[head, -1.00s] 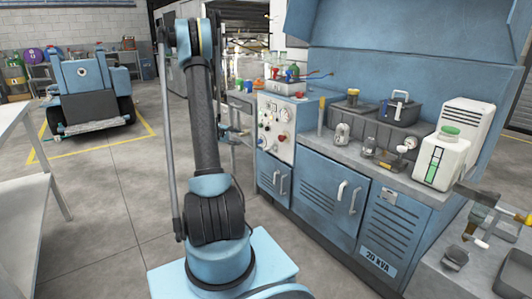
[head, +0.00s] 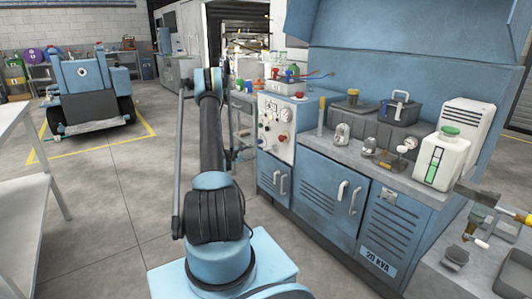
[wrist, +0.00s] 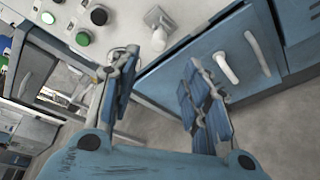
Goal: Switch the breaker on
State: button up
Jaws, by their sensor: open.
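The white control panel (head: 274,126) is on the left end of the blue cabinet. In the wrist view its face (wrist: 125,22) shows a green button (wrist: 83,39), black buttons and a lever switch (wrist: 160,24) with a pale rounded handle on a grey square plate, likely the breaker. My gripper (wrist: 160,65) is open and empty, its two fingers spread below the lever switch in the picture. The lever switch appears near the left fingertip; I cannot tell whether they touch. In the head view my gripper is mostly hidden behind my arm.
Cabinet doors with white handles (head: 349,196) are right of the panel. The worktop holds a toolbox (head: 385,128), a white jug (head: 441,160) and small metal parts. A white table (head: 28,190) stands at left. The floor (head: 110,205) between is clear.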

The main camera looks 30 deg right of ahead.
aim_at(264, 150)
jog(key=x, duration=1.5)
jog(key=shift+w+d+f, duration=0.1)
jog(key=shift+d+f, duration=0.05)
jog(key=shift+d, duration=0.15)
